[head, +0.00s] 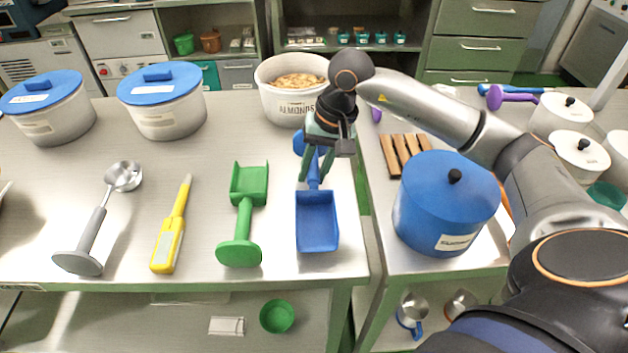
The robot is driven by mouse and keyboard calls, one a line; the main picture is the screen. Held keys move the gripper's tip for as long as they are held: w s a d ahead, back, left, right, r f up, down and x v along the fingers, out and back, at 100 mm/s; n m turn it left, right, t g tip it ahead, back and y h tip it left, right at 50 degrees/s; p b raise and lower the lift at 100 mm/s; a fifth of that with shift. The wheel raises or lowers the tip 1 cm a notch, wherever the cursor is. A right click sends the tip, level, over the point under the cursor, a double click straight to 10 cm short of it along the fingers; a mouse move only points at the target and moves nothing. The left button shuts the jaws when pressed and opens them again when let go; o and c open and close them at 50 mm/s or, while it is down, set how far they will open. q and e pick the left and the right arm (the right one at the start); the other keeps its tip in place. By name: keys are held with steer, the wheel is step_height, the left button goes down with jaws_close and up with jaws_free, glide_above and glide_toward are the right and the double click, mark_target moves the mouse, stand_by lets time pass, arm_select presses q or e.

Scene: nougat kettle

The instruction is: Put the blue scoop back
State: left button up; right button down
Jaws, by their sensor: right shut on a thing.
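The blue scoop (317,222) is at the front right of the left steel table (70,190), with its pan toward me and its handle end near the almond tub. My right gripper (317,172) is shut on the blue scoop at its handle. Whether the scoop touches the table or hangs just above it, I cannot tell. My left gripper is not in view.
A green scoop (242,215), yellow thermometer (171,230) and grey ladle (95,230) lie to the left. The open almond tub (285,105) stands behind. A blue-lidded pot (445,205) stands on the right table, across a gap.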

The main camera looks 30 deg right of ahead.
mark_target(314, 183)
steer(key=shift+f, duration=1.55)
steer(key=shift+f, duration=0.2)
steer(key=c, duration=0.6)
jaws_free()
steer(key=shift+c, duration=0.2)
steer(key=shift+r, duration=0.15)
steer(key=v, duration=1.2)
steer(key=shift+d, duration=0.1)
